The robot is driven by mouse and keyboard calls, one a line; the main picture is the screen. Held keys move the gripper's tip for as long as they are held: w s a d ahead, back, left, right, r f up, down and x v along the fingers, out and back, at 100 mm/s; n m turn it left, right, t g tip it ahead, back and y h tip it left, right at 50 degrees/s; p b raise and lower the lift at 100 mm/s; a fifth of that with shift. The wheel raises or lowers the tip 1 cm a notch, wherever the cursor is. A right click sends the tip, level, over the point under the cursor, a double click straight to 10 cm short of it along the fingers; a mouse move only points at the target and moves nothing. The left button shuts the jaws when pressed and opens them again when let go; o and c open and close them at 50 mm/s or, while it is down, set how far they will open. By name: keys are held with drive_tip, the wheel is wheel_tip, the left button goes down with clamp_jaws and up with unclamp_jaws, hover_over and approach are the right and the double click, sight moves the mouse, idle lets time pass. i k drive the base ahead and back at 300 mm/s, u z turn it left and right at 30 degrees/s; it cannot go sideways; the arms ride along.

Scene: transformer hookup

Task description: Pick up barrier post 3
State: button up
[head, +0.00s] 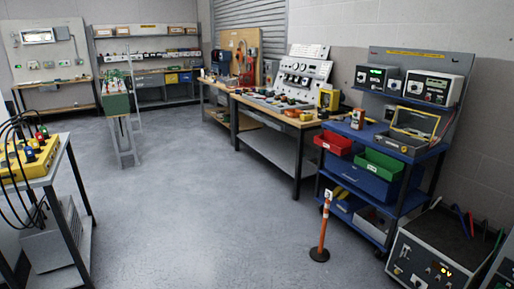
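An orange barrier post (322,235) with a pale band near its top stands upright on a round dark base on the floor, right of centre in the head view. A small white tag at its top bears a mark that looks like a 3. The post stands just in front of the blue cart, and nothing hides it. My gripper is not in view.
The blue cart (403,166) carries red and green bins and instruments. A black power unit (433,262) stands on the floor at right. Workbenches (270,128) line the right wall. A stepladder (124,140) stands at back left, a yellow-box table (62,165) at left. The middle floor is clear.

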sight(319, 254)
drive_tip(key=u, duration=0.6)
drive_tip(key=i, duration=0.6)
drive_tip(key=u, duration=0.55)
drive_tip(key=i, duration=2.4)
drive_tip(key=z, duration=1.1)
drive_tip(key=i, duration=0.75)
drive_tip(key=z, duration=0.4)
